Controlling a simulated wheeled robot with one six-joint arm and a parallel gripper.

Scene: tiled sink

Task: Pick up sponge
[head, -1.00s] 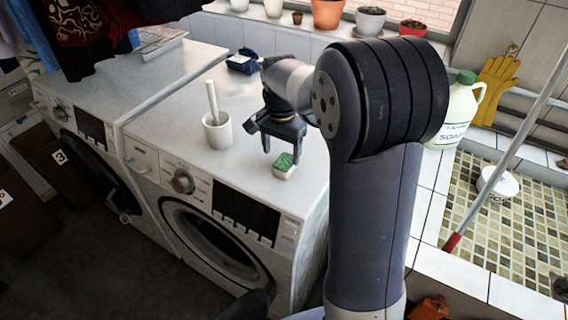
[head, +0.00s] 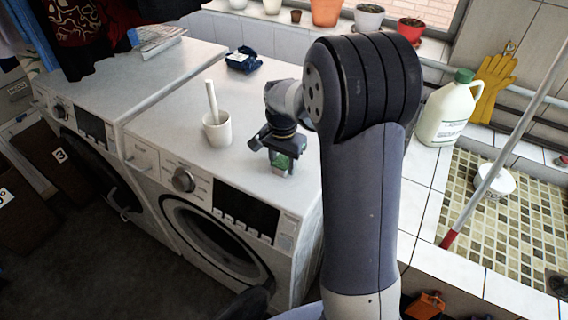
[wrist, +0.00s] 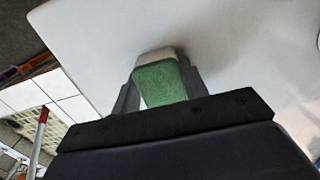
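The sponge (head: 281,162) is green with a white layer and sits at the front right of the white washing machine's top. In the wrist view the sponge (wrist: 160,84) fills the space between my two fingers, green face towards the camera. My gripper (head: 282,163) is low over the machine top, with a finger on each side of the sponge. It also shows in the wrist view (wrist: 163,90). The fingers look flush with the sponge's sides, but I cannot tell whether they press on it. The sponge's underside is hidden.
A white cup (head: 217,130) with a stick stands left of my gripper on the washing machine (head: 165,115). A soap jug (head: 446,110) stands right of my arm, beside the tiled sink (head: 520,215).

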